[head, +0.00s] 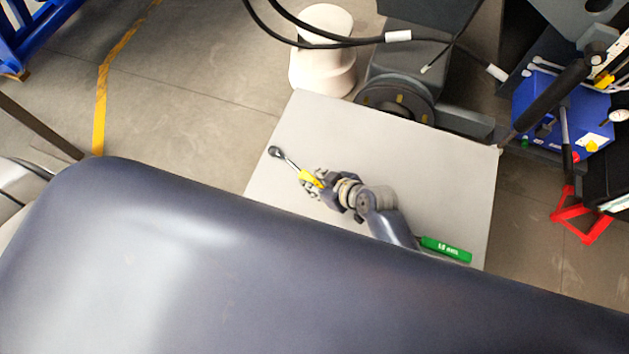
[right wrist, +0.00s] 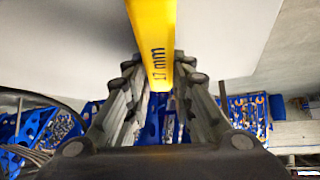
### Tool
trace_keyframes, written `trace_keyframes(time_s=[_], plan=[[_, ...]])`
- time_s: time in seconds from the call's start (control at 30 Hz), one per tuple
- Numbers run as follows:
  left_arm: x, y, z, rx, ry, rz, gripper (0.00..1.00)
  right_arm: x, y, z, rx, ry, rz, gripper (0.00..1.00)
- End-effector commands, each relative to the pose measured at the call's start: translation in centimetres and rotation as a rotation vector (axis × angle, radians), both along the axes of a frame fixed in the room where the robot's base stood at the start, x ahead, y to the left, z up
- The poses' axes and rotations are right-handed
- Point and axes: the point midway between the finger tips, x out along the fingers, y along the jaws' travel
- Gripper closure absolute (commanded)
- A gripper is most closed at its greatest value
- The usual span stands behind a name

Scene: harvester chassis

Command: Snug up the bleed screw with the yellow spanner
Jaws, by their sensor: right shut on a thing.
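The yellow spanner (head: 306,175) is in my right gripper (head: 315,183), over the pale tabletop in the head view. Its dark metal head points up and left, away from the gripper. In the right wrist view the yellow handle (right wrist: 152,40), marked 17 mm, lies between the two fingers of my right gripper (right wrist: 157,70), which is shut on it. The spanner's head is outside that view. I cannot pick out the bleed screw in either view. My left gripper is not in view.
A green-handled tool (head: 445,249) lies at the pale table's (head: 400,150) lower right. Dark machinery with a round hub (head: 395,100) and black hoses (head: 330,40) stand beyond the table. A white rounded stool-like object (head: 322,60) is behind. A large dark smooth shape blocks the lower view.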

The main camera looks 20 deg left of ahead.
Motion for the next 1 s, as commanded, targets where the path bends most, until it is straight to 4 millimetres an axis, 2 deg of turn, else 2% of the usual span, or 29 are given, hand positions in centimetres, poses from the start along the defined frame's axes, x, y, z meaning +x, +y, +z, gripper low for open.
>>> trace_keyframes(time_s=[0.17, 0.3, 0.37, 0.8, 1.0], plan=[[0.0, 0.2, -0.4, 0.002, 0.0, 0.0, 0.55, 0.1, 0.0, 1.4, 0.002, -0.005, 0.001, 1.0], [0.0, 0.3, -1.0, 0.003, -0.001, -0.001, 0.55, 0.1, 0.1, 3.4, 0.005, -0.007, 0.001, 1.0], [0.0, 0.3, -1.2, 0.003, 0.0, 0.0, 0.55, -0.9, -1.2, 3.0, -0.003, 0.0, 0.0, 1.0], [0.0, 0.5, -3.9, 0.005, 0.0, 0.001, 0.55, -7.7, -9.7, 4.0, -0.002, 0.0, 0.001, 1.0], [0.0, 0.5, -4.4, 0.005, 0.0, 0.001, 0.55, -9.4, -11.7, 4.5, 0.0, 0.001, 0.001, 1.0]])
